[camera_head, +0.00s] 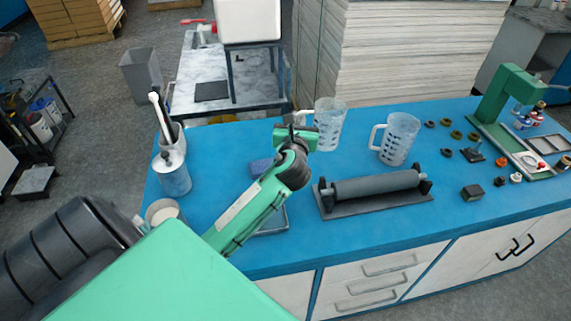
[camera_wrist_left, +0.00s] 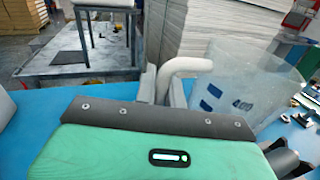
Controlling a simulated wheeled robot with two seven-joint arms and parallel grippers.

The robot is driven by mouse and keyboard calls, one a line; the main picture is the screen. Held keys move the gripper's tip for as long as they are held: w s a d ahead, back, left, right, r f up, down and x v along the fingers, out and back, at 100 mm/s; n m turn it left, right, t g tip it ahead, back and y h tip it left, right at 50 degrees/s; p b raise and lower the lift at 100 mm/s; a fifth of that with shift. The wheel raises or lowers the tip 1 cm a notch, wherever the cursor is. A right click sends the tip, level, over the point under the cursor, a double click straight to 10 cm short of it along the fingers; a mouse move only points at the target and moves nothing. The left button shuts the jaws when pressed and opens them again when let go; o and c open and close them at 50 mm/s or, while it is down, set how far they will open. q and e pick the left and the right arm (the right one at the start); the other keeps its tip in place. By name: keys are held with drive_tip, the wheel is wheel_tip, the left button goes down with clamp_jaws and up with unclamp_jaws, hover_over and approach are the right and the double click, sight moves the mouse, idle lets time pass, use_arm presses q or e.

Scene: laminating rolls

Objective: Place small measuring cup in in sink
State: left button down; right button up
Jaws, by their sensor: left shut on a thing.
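The small measuring cup (camera_head: 329,124) is clear, with dark marks and a white handle on its left side. My left gripper (camera_head: 297,118) is shut on that handle at the far side of the blue table. In the left wrist view the cup (camera_wrist_left: 240,90) is upright, with its handle (camera_wrist_left: 187,66) between the fingers of my left gripper (camera_wrist_left: 164,88). Whether its base touches the table is hidden. The sink unit (camera_head: 196,68) stands behind the table, with a marbled grey top and a red tap; its basin cannot be made out. My right gripper is not in view.
A similar measuring cup (camera_head: 399,140) stands to the right on the blue table (camera_head: 350,228). A dark roller (camera_head: 375,187) lies in front. A white container (camera_head: 248,20) on a dark stand is beside the sink unit. A stack of boards (camera_head: 415,55) rises behind the cups.

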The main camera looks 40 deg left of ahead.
use_arm(q)
drive_tip(key=w+a+n+y, duration=0.2)
drive_tip(key=a, duration=0.2)
drive_tip(key=shift+g, duration=0.4)
drive_tip(key=shift+s+d+f+b, duration=0.1)
drive_tip(key=shift+f+b, duration=0.45)
drive_tip(key=shift+f, duration=4.2)
drive_tip(key=shift+d+f+b, duration=0.1)
drive_tip(key=shift+f+b, duration=0.45)
drive_tip(key=shift+f, duration=4.15)
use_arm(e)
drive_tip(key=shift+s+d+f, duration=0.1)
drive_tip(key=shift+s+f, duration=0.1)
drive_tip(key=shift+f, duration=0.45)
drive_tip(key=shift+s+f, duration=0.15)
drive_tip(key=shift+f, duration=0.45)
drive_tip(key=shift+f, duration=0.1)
use_arm(q)
drive_tip(key=c, duration=1.5)
unclamp_jaws()
drive_tip(key=shift+f, duration=0.1)
